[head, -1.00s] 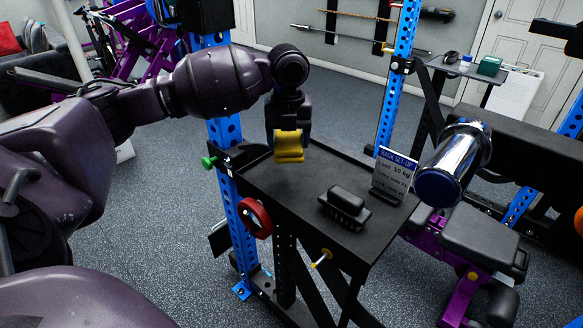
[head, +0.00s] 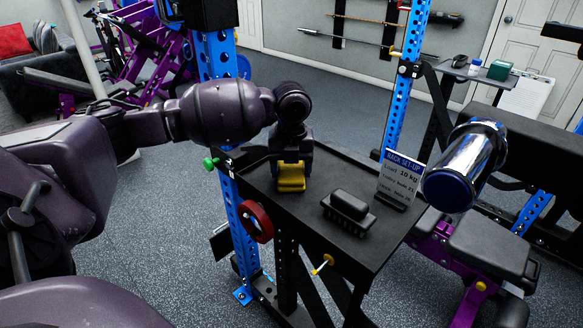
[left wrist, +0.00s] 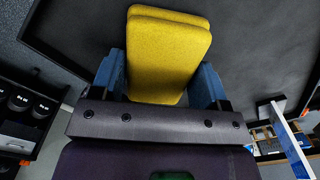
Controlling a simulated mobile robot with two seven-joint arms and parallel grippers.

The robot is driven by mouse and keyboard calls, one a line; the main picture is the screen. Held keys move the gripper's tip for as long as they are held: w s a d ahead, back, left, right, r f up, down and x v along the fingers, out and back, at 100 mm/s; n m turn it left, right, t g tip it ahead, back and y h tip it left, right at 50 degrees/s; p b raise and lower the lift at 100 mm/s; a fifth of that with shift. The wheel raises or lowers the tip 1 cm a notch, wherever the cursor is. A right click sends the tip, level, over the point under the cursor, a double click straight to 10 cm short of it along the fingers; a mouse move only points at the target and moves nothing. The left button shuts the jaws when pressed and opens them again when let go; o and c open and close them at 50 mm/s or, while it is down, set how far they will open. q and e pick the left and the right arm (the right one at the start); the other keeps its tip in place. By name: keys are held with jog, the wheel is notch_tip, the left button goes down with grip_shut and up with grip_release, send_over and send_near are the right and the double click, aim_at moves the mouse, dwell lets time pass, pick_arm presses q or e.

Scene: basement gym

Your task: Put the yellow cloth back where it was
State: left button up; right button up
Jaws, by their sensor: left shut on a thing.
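The yellow cloth (head: 291,178) is a folded pad held in my left gripper (head: 291,166), over the left part of the black tray table (head: 318,230). In the left wrist view the cloth (left wrist: 168,55) sits between the two blue fingers of the left gripper (left wrist: 160,82), which are shut on it. The black tray surface (left wrist: 262,50) lies behind it there. I cannot tell whether the cloth touches the tray. My right gripper is not in view.
A black brush (head: 347,210) lies on the tray, right of the cloth. A rack set-up card (head: 400,180) stands at the tray's right edge. A chrome bar end (head: 465,165) juts in at the right. A blue upright (head: 215,80) rises at the tray's left.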

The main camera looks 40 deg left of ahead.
aim_at(291, 169)
pick_arm(q)
jog(key=o, duration=0.8)
jog(key=shift+f, duration=0.1)
notch_tip(291, 169, up, 12)
jog(key=p, duration=0.2)
jog(key=shift+p, duration=0.4)
